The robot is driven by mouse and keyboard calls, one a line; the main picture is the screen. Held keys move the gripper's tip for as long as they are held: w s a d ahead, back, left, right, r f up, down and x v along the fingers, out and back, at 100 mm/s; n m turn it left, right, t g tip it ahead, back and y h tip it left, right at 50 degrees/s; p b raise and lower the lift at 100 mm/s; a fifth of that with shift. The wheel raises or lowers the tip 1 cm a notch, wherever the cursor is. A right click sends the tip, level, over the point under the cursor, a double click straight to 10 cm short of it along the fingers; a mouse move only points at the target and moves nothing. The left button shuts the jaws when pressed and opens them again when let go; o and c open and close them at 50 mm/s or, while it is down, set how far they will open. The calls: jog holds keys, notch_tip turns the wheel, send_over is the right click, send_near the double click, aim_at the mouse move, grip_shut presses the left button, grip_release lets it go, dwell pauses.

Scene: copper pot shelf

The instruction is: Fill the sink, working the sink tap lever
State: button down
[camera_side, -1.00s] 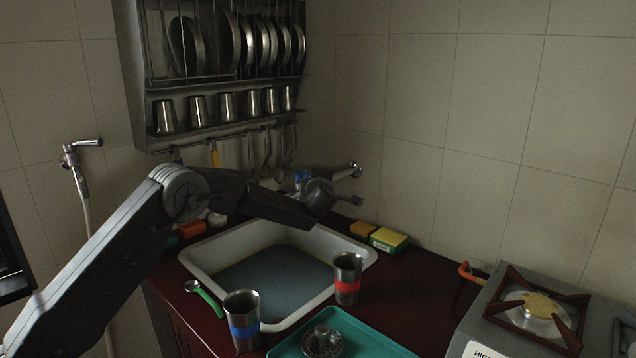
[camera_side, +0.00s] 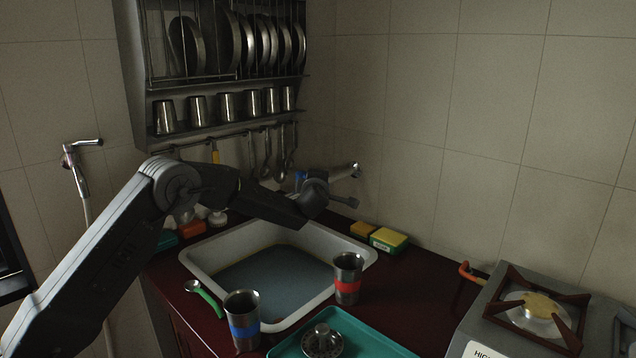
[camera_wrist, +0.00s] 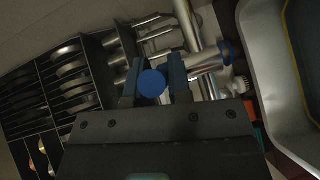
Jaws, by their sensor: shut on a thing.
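The silver tap (camera_side: 344,172) comes out of the tiled wall behind the sink; its silver pipes also show in the wrist view (camera_wrist: 207,62). In the wrist view my gripper (camera_wrist: 153,80) has a finger on each side of the round blue end of the tap lever (camera_wrist: 152,84) and is shut on it. In the side view my gripper hides most of the lever. The white-rimmed sink (camera_side: 325,240) has a flat blue-grey area inside with a yellowish edge. I cannot tell how much water it holds, and no stream is visible.
A steel cup with a red band (camera_side: 347,285) and one with a blue band (camera_side: 242,325) stand by the sink. A teal tray (camera_side: 370,335) is in front, a stove (camera_side: 500,325) at right. Sponges (camera_side: 388,239) lie behind; a dish rack (camera_side: 225,85) hangs above.

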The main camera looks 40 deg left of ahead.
jog(key=shift+s+a+r+m+t+h, duration=0.1)
jog(key=shift+s+m+t+h, duration=0.15)
jog(key=shift+m+t+h, duration=0.25)
jog(key=shift+s+a+f+m+t+h, duration=0.1)
jog(key=shift+s+m+t+h, duration=0.2)
jog(key=shift+m+h, duration=0.3)
jog(key=shift+s+r+m+t+h, duration=0.1)
jog(key=shift+s+m+t+h, duration=0.25)
jog(key=shift+h, duration=0.35)
jog(key=c, duration=1.1)
grip_release()
jog(key=shift+o, duration=0.2)
jog(key=v, duration=1.3)
jog(key=shift+s+d, duration=0.15)
jog(key=shift+s, duration=0.15)
